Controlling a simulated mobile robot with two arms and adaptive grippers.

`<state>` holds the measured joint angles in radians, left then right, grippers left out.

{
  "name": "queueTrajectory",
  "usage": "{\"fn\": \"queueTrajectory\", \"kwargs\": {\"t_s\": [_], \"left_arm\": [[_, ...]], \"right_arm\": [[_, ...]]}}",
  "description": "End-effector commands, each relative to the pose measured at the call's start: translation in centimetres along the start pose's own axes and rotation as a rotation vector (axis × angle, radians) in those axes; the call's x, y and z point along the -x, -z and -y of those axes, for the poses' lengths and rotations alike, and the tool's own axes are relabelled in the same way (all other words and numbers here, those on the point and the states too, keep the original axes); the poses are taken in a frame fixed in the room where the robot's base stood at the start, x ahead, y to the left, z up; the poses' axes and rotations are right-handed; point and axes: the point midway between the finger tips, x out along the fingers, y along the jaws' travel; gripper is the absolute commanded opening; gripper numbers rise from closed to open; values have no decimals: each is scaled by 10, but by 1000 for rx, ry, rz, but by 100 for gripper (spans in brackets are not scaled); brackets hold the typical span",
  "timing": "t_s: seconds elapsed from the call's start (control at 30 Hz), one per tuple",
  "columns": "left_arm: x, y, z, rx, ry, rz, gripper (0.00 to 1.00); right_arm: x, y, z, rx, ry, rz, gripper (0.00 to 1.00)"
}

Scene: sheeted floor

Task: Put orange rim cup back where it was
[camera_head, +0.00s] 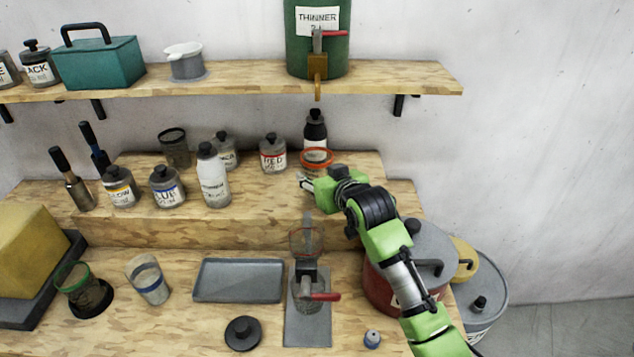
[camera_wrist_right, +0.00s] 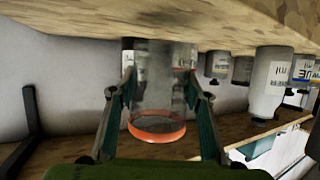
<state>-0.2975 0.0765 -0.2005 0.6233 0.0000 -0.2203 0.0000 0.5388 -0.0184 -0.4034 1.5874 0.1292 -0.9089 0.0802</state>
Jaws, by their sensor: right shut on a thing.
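The orange rim cup (camera_head: 317,156) is a clear cup at the right part of the raised wooden step (camera_head: 260,202), in front of a black-topped bottle (camera_head: 315,128). My right gripper (camera_head: 307,182) is shut around the cup from the front right. In the right wrist view, which is upside down, the cup (camera_wrist_right: 158,100) stands between the two fingers with its orange rim toward the bottom of the picture. The cup is upright and its base is at or very near the step; I cannot tell if it touches. My left gripper is not in view.
Red-label (camera_head: 273,153), white (camera_head: 213,177) and blue-label (camera_head: 166,187) containers stand left on the step. A green thinner can (camera_head: 318,40) with a tap sits on the shelf above.

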Motion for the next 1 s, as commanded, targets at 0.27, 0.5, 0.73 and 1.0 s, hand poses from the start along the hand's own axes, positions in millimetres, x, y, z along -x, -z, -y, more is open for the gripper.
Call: {"fn": "queueTrajectory", "kwargs": {"t_s": [0.27,0.5,0.73,1.0], "left_arm": [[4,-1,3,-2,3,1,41],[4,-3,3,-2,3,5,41],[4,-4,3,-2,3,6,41],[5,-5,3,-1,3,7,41]], "right_arm": [[-9,-26,0,0,0,2,20],[-10,-27,1,0,0,2,20],[-10,-27,1,0,0,3,61],[-8,-24,1,0,0,1,61]]}}
